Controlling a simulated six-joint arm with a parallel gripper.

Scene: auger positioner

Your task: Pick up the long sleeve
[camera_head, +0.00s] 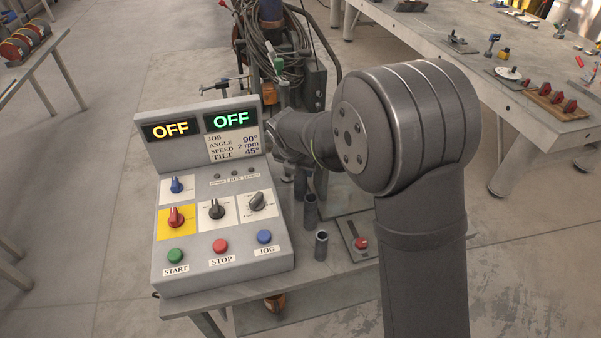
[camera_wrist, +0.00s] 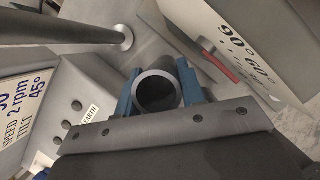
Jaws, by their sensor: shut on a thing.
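In the wrist view my gripper (camera_wrist: 158,88) has its blue fingers closed on both sides of a grey sleeve (camera_wrist: 158,71). The sleeve is a hollow tube seen almost end-on, with its round opening facing the camera. Its length cannot be judged from this angle, so I cannot tell whether it is the long one. In the head view my arm hides the fingers. Dark sleeves stand upright beside the control box there: a short one in front (camera_head: 321,245), another behind it (camera_head: 310,211), and a third partly covered near my wrist (camera_head: 300,184).
The grey control box (camera_head: 222,272) stands left of the sleeves, both displays reading OFF. Cables and machinery (camera_head: 268,50) rise behind. The wrist view shows a grey rod (camera_wrist: 80,30) and a panel marked 90° 60° (camera_wrist: 265,45) nearby.

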